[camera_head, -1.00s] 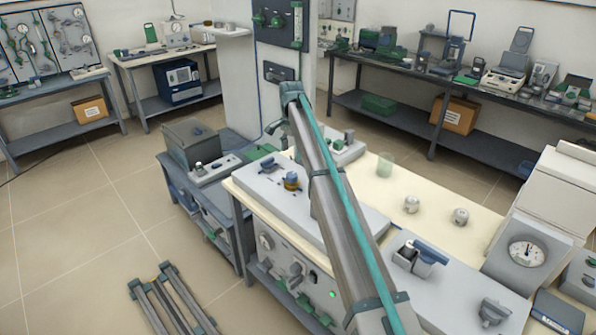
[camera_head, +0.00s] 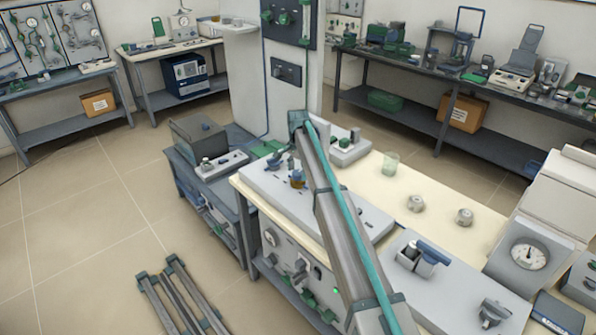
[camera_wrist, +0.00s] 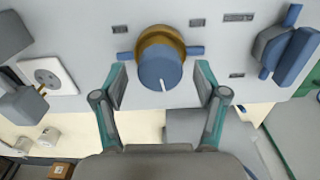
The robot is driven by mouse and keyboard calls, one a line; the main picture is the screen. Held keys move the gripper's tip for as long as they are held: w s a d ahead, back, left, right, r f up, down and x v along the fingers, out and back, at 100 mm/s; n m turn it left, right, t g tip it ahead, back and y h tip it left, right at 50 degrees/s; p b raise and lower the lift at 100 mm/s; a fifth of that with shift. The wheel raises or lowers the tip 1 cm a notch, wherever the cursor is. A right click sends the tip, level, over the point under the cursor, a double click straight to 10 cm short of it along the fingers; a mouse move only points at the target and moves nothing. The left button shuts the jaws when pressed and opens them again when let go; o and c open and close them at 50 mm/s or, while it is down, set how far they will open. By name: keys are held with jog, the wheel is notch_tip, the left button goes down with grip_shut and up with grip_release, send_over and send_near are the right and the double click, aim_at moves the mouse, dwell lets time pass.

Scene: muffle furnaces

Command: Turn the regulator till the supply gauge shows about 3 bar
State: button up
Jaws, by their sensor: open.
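The regulator is a blue knob (camera_wrist: 160,70) with a white mark on a brass collar, set on a grey panel. In the head view the regulator (camera_head: 297,183) is small and partly hidden by my arm. My gripper (camera_wrist: 161,78) is open. Its fingertips stand to the left and right of the knob, with a gap on each side. A round dial gauge (camera_head: 528,254) is on a grey housing at the right. A smaller gauge (camera_head: 270,237) is on the front of the bench unit. I cannot tell which is the supply gauge, and neither reading is legible.
A blue valve handle (camera_wrist: 289,55) stands right of the knob in the wrist view. A grey socket (camera_wrist: 47,78) is at the left. Blue stubs flank the brass collar.

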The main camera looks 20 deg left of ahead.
aim_at(298, 172)
jog(key=c, duration=1.1)
jog(key=shift+m+b, duration=0.3)
jog(key=shift+m, duration=1)
jog(key=shift+c, duration=0.2)
jog(key=o, duration=1.1)
jog(key=shift+o, duration=0.2)
jog(key=shift+r, duration=0.1)
notch_tip(298, 172, up, 12)
